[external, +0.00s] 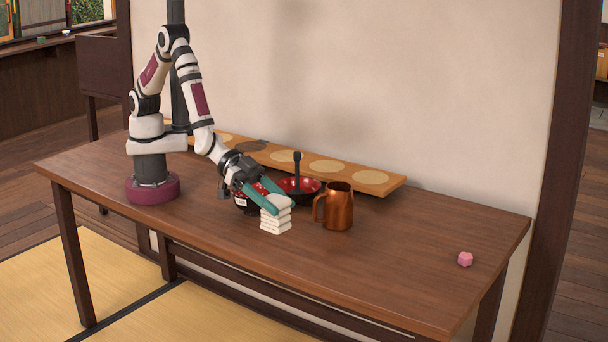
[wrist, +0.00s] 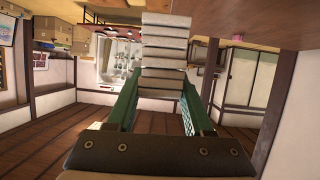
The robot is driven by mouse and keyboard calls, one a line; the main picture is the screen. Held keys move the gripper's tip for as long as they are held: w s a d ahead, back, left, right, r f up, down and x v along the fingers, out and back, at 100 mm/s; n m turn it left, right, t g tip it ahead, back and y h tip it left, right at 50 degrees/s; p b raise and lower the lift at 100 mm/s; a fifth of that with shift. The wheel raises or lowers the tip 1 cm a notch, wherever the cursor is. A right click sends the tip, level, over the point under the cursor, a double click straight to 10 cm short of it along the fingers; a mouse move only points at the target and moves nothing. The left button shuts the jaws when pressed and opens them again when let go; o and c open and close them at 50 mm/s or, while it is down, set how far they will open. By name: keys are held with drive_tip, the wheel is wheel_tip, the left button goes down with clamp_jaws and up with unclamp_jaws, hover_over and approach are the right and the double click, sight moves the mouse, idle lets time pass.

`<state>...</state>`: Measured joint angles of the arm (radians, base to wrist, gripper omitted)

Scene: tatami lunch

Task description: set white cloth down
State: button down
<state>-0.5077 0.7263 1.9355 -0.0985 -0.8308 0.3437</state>
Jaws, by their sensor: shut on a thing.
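The white cloth (external: 275,222) is a folded stack of several layers, upright, near the middle of the table in the external view. My gripper (external: 279,205) has teal fingers and is shut on the upper part of the cloth. In the wrist view the cloth (wrist: 163,48) stands between the green fingertips (wrist: 163,84), its layers showing as pale bands. The cloth's lower end is at or very close to the table top; I cannot tell whether it touches.
A copper mug (external: 340,210) stands just right of the cloth. A dark bowl with red inside (external: 314,187) is behind, and another bowl (external: 240,203) is partly hidden by my gripper. A long board (external: 375,182) lies at the back. A pink piece (external: 465,259) is far right; the table between is clear.

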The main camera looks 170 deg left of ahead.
drive_tip(key=s+d, duration=0.8)
drive_tip(key=shift+g, duration=0.4)
drive_tip(key=shift+s+a+f, duration=0.4)
drive_tip(key=shift+a+f, duration=1.35)
drive_tip(key=shift+a, duration=0.1)
drive_tip(key=shift+s+a+f, duration=0.35)
drive_tip(key=shift+a+f, duration=1.45)
drive_tip(key=shift+a, duration=0.1)
drive_tip(key=shift+s+a+f, duration=0.4)
drive_tip(key=shift+a+f, duration=1.35)
drive_tip(key=shift+a, duration=0.1)
drive_tip(key=shift+f, duration=0.1)
drive_tip(key=shift+c, duration=1.4)
unclamp_jaws()
